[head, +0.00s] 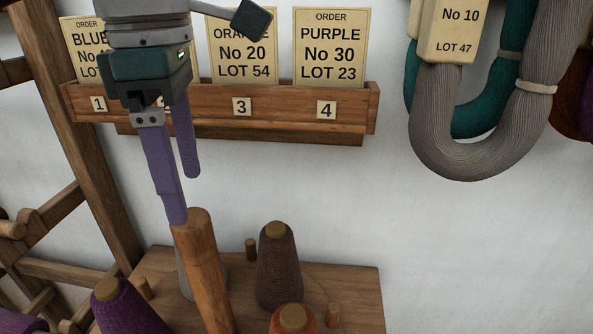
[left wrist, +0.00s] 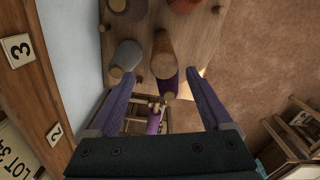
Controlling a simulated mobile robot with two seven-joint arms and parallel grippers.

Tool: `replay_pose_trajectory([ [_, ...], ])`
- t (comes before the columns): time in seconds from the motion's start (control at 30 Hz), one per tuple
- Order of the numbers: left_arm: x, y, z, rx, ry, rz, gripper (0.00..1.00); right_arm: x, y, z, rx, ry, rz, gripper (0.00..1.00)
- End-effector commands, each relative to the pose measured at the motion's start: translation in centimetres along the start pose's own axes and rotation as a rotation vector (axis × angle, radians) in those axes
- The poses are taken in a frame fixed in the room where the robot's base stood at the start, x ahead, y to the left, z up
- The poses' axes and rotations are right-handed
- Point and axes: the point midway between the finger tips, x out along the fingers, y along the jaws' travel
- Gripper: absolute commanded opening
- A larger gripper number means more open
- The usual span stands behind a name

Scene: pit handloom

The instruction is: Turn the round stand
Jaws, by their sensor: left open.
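My left gripper (head: 184,198) is open, its two purple fingers pointing down over a wooden table top (head: 355,290). One fingertip appears close to the top of a thick upright wooden post (head: 207,275); I cannot tell if they touch. In the left wrist view the post (left wrist: 163,56) shows between the fingers (left wrist: 164,71). A faint curved line on the top suggests the round stand's edge, but its outline is mostly hidden. Around the post stand a brown cone (head: 279,270), an orange cone (head: 293,322), a purple cone (head: 125,310) and a grey cone (left wrist: 128,56).
Small pegs (head: 251,249) stand on the table top. Behind is a white wall with a numbered wooden card rack (head: 280,105). Grey and teal yarn hanks (head: 455,150) hang at the upper right. A wooden frame (head: 100,130) stands at the left.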

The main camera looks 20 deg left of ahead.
Motion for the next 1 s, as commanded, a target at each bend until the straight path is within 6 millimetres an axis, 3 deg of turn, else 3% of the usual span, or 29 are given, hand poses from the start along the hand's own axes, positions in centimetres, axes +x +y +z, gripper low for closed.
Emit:
replay_pose_trajectory([
  [0.5, 8.3, -0.2, 0.1, 0.001, 0.000, -0.005, 0.83, -2.3, -0.1, -0.2, 0.002, -0.016, -0.005, 1.00],
  [0.67, 9.5, -0.2, 0.0, 0.002, 0.000, -0.003, 0.83, -2.5, -0.1, -0.3, 0.002, -0.016, -0.005, 1.00],
  [0.9, 9.7, -0.1, 0.1, 0.003, -0.001, -0.002, 0.83, -2.4, -0.1, -0.3, 0.001, -0.015, -0.004, 1.00],
  [1.0, 9.7, -0.1, 0.1, 0.002, -0.001, -0.002, 0.74, -2.4, 0.0, -0.3, 0.000, -0.015, -0.003, 1.00],
])
